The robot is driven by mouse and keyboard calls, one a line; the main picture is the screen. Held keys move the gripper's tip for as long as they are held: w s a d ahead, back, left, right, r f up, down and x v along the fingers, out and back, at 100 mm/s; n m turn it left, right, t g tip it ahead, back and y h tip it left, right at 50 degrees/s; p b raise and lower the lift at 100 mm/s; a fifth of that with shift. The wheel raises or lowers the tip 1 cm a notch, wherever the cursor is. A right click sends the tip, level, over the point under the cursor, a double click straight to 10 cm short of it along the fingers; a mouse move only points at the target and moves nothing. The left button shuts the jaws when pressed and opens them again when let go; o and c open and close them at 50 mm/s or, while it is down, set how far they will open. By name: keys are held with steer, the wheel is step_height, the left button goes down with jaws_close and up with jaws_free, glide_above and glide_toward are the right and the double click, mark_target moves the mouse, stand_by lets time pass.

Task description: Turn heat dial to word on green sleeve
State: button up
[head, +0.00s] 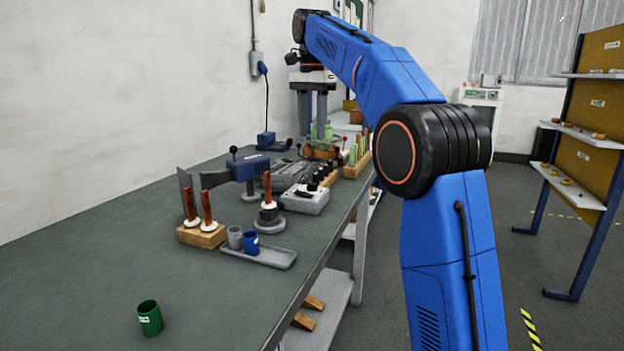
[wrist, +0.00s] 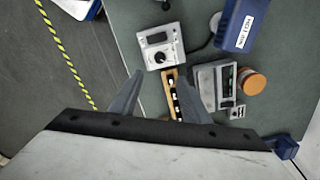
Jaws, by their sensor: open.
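A green sleeve (head: 150,318) stands alone at the near end of the bench in the head view. It bears a small white label whose word is too small to read. A light grey control box (wrist: 158,43) with a round black dial (wrist: 161,57) shows in the wrist view; the dial's markings are not readable. The box also shows in the head view (head: 304,199). My gripper (wrist: 160,76) is open and empty, its two fingers apart below the dial in the wrist picture. In the head view it hangs over the bench's far part.
A wooden rack with black pieces (wrist: 172,95) adjoins the box. A scale-like device (wrist: 212,84) and a blue labelled unit (wrist: 242,22) lie to the right. A tray (head: 272,257) with grey and blue sleeves and a block of handled tools (head: 201,236) stand nearer. The front of the bench is mostly clear.

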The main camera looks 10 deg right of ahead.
mark_target(312, 187)
step_height(312, 187, down, 15)
steer(key=shift+f, duration=0.1)
stand_by(0.4)
steer(key=c, duration=1)
